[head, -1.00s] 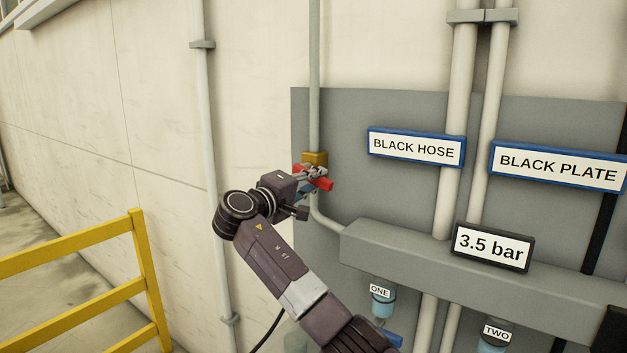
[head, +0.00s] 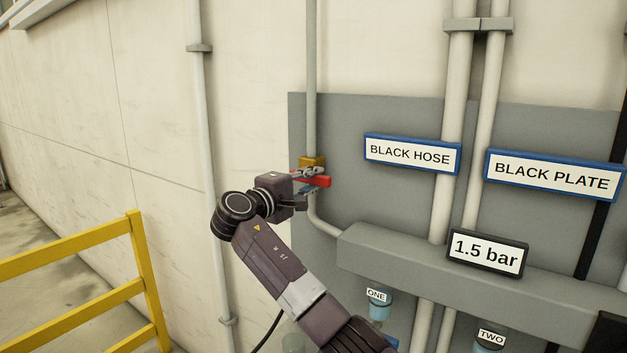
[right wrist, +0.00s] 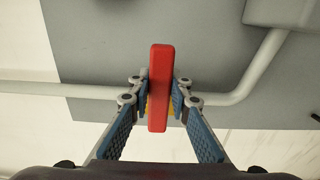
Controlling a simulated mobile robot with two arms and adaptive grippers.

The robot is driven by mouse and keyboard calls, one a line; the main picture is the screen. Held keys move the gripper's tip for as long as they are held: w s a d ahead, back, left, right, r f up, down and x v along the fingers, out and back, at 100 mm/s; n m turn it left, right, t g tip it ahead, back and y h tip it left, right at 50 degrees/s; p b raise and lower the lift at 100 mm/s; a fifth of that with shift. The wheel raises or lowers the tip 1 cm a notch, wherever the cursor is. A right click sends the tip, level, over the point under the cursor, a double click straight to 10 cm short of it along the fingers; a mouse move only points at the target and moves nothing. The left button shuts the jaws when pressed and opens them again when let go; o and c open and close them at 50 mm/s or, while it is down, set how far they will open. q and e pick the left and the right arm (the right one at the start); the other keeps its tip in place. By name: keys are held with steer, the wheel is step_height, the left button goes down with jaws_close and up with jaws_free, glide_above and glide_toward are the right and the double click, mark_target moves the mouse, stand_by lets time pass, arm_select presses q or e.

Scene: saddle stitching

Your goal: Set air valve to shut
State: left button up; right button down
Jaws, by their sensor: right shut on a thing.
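The air valve has a brass body (head: 312,162) on the thin grey vertical pipe at the left of the panel. Its red lever handle (head: 318,181) lies roughly level across the pipe in the head view. In the right wrist view the red handle (right wrist: 160,62) stands crosswise to the pipe. My right gripper (head: 308,178) is shut on the handle, with one blue-padded finger on each side of it. The fingers partly hide the valve body. The pressure display (head: 487,254) reads 1.5 bar. My left gripper is not in view.
Signs reading BLACK HOSE (head: 410,153) and BLACK PLATE (head: 555,175) are at the right of the grey panel (head: 360,215). A grey box-like manifold (head: 400,257) juts out below the valve. A yellow railing (head: 70,257) stands at the lower left.

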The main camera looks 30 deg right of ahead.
steer(key=c, duration=1.8)
jaws_free()
steer(key=shift+o, duration=0.2)
steer(key=shift+a, duration=0.15)
steer(key=v, duration=1.1)
steer(key=shift+s+a, duration=0.15)
steer(key=shift+a, duration=0.1)
